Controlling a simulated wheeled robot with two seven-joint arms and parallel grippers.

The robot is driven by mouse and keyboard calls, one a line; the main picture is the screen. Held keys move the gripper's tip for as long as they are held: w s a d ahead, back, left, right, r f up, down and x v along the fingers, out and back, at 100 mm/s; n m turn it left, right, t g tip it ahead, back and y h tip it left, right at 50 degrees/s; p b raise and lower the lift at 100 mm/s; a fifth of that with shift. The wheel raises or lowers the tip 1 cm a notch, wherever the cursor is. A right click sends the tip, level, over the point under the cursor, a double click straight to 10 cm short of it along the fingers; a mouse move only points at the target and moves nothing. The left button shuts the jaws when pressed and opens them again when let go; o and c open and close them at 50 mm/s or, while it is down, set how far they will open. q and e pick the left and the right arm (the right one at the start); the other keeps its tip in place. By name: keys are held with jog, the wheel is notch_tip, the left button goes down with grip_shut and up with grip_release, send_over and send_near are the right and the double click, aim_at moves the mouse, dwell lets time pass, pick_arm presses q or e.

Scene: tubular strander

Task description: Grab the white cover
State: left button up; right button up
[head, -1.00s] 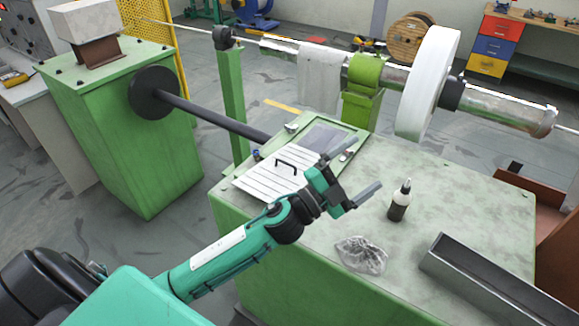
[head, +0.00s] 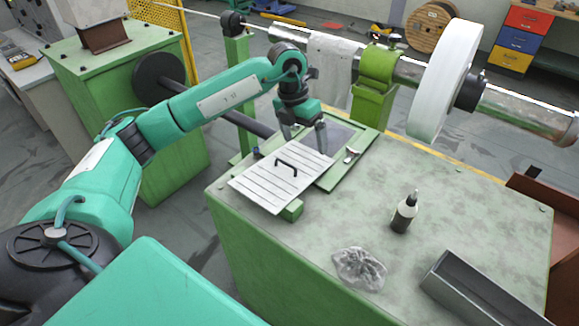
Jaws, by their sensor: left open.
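The white cover (head: 264,184) is a slatted panel with a black handle (head: 287,164). It lies at the left edge of the green machine top, partly over a green frame with a dark opening (head: 330,136). My left gripper (head: 305,146) points down with its fingers apart, just above the far part of the cover, beyond the handle. It is empty. Whether its fingertips touch the cover cannot be told. My right gripper is not in view.
On the green machine top (head: 460,214) stand a dark bottle (head: 404,212), a crumpled clear bag (head: 358,268) and a grey metal channel (head: 470,290). A small tool (head: 351,154) lies on the frame. A horizontal shaft with a large white disc (head: 444,82) runs behind.

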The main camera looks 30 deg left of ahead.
pick_arm(q)
jog(key=a+r+n+y, duration=0.1)
jog(key=a+r+y, duration=0.15)
jog(key=a, duration=0.35)
jog(key=p, duration=0.3)
send_over(285, 163)
jog(key=f, duration=0.8)
jog(key=shift+a+f, duration=0.25)
jog(key=shift+a, duration=0.05)
jog(key=f+p, duration=0.1)
jog(key=f, duration=0.1)
jog(key=f+p, duration=0.2)
jog(key=shift+d+f, duration=0.1)
jog(key=shift+d, duration=0.3)
jog(key=shift+f, duration=0.6)
jog(key=c, duration=1.3)
jog(key=shift+w+r, duration=0.1)
jog(key=shift+c, duration=1.4)
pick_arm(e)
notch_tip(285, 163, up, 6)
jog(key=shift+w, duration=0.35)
